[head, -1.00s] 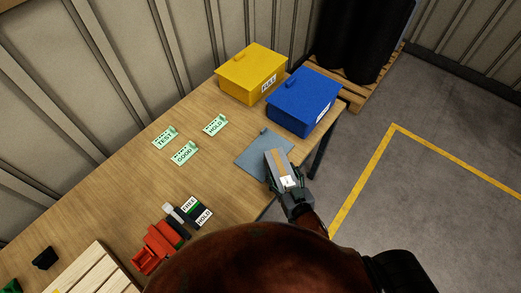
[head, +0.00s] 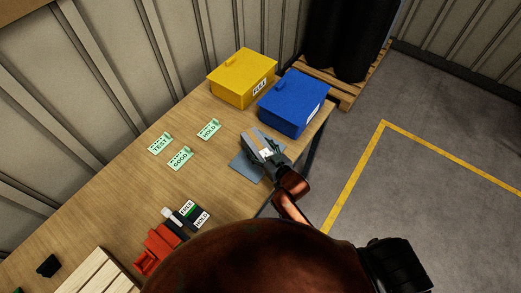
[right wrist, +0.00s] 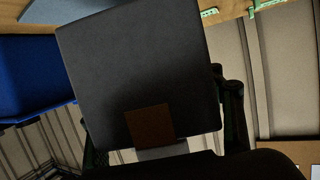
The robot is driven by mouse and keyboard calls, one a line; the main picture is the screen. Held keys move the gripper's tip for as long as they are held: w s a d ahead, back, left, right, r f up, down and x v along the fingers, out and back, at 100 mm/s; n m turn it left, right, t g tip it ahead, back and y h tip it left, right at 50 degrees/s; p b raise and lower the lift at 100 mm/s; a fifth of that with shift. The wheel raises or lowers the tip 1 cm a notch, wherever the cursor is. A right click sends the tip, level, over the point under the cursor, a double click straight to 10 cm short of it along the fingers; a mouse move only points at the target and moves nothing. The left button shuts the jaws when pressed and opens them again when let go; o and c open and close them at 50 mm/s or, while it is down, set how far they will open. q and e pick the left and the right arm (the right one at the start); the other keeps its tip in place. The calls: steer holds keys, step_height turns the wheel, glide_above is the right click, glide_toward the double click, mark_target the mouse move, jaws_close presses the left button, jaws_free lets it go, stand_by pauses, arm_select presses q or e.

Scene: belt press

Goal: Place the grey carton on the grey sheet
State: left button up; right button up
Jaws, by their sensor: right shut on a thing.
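My right gripper (head: 272,156) is shut on the grey carton (head: 257,141), which has a brown strip and a white label. The carton fills the middle of the right wrist view (right wrist: 140,65), with a brown patch near its lower edge. The grey sheet (head: 243,166) lies flat near the table's right end. In the head view the carton and gripper cover the sheet's upper right part. The sheet also shows at the top left of the right wrist view (right wrist: 65,10). The carton's height above it is unclear. My left gripper is out of view.
A blue box (head: 294,103) stands close behind the carton, with a yellow box (head: 242,80) beside it. Green TEST (head: 160,143), GOOD (head: 180,158) and HOLD (head: 208,129) tags lie left of the sheet. A red device (head: 160,246) is nearer. The middle tabletop is clear.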

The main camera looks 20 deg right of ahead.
mark_target(260, 146)
steer(key=w+f, duration=0.1)
steer(key=w+d+f, duration=0.1)
steer(key=shift+w+f, duration=0.2)
steer(key=shift+f, duration=0.1)
steer(key=shift+w+d+f, duration=0.1)
steer(key=shift+f, duration=1.5)
steer(key=shift+f, duration=0.15)
steer(key=o, duration=1.8)
steer(key=shift+f, duration=0.1)
